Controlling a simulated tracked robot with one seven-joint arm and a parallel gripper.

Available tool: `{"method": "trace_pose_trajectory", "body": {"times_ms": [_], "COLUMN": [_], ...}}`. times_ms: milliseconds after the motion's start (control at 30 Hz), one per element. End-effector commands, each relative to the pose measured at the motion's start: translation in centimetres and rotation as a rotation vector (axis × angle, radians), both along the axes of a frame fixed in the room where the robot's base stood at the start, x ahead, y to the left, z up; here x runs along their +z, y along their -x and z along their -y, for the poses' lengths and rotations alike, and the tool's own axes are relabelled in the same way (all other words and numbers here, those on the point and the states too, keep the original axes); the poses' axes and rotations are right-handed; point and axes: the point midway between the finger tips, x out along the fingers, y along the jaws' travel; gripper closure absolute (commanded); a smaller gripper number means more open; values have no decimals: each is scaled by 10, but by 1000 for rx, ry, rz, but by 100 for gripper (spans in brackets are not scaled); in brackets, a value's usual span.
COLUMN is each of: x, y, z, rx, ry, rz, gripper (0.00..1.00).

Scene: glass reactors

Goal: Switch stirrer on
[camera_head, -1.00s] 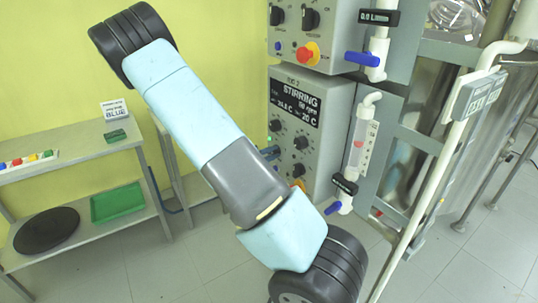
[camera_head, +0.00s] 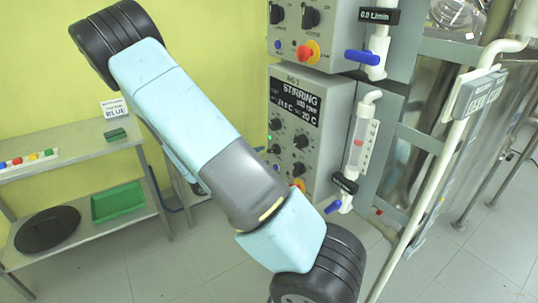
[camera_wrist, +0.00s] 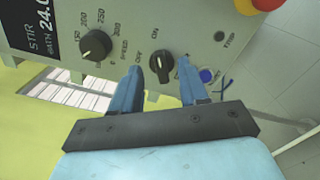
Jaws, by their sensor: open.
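The stirring control box (camera_head: 328,137) has a dark display (camera_head: 295,101) reading STIRRING and several black knobs. In the wrist view, the black ON/OFF knob (camera_wrist: 162,67) is on the box's grey face, with ON and OFF lettering beside it. My gripper (camera_wrist: 160,64) is open, its two blue fingers spread on either side of this knob in the picture. Contact with the knob cannot be told. The speed knob (camera_wrist: 95,46), with a numbered scale, is left of the fingers. In the head view my arm hides the gripper.
A blue button (camera_wrist: 207,75) is close to the right finger. A red stop button on yellow (camera_wrist: 243,6) is at the top right. A valve tube with a blue handle (camera_head: 333,206) hangs right of the box. Shelves (camera_head: 75,157) stand at the left.

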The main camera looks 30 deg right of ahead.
Motion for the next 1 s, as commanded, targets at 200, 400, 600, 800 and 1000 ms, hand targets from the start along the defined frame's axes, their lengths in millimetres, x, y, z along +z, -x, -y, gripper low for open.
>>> {"method": "trace_pose_trajectory", "body": {"times_ms": [200,400,600,800,1000], "x": [0,-1,-1,-1,-1], "y": [0,0,1,1,1], "z": [-45,-73,-84,-86,-86], "rx": [7,7,6,6,6], "ry": [0,1,0,0,0], "rz": [2,2,1,1,1], "gripper": [56,56,56,56,56]}}
